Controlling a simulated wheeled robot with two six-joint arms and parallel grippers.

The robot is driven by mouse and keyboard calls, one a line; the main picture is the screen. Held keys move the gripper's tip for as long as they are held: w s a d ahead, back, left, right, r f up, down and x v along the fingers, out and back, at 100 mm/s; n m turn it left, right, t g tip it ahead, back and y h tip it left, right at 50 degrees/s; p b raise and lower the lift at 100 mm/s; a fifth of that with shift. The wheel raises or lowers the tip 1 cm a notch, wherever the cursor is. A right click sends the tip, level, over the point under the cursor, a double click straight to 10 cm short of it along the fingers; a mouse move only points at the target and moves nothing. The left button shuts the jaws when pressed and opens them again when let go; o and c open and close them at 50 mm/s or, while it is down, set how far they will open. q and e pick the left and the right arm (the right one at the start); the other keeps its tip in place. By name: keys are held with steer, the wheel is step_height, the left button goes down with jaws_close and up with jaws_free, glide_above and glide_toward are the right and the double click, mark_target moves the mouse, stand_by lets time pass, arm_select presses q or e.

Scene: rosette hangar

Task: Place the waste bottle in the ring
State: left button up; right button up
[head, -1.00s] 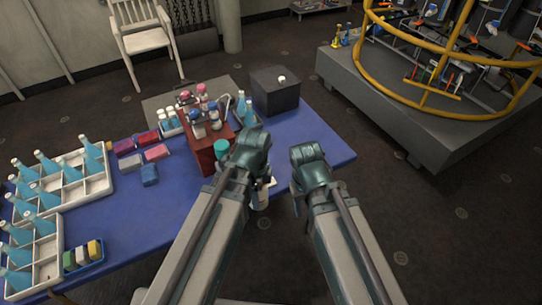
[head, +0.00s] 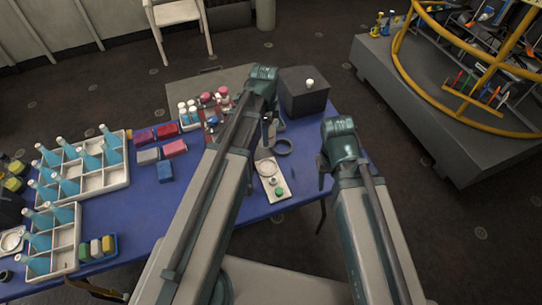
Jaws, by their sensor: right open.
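A dark ring (head: 283,146) lies on the blue table, right of my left forearm and in front of the dark box. I cannot make out a waste bottle for certain; my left arm hides part of the table. My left gripper (head: 267,130) points down behind the ring, mostly hidden by its own wrist, and its jaws cannot be judged. My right gripper (head: 323,172) is open over the table's right edge, apart from the ring, with its fingers partly hidden.
A white device (head: 270,176) with a round plate and green button lies in front of the ring. The dark box (head: 304,92) stands behind. White racks (head: 118,180) with blue bottles fill the left. Small-capped bottles (head: 188,113) stand beside my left arm. The blue table (head: 190,197) has bare patches.

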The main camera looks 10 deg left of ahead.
arm_select(q)
steer(key=shift+w, duration=0.3)
step_height(320, 180, down, 13)
steer(key=b, duration=1.3)
steer(key=shift+f+b, duration=0.2)
steer(key=shift+b, duration=0.1)
step_height(320, 180, down, 4)
steer(key=b, duration=0.4)
steer(key=shift+f, duration=0.25)
steer(key=shift+f+b, duration=0.2)
steer(key=shift+b, duration=0.25)
steer(key=o, duration=1.5)
steer(key=shift+r, duration=0.1)
steer(key=shift+r, duration=0.15)
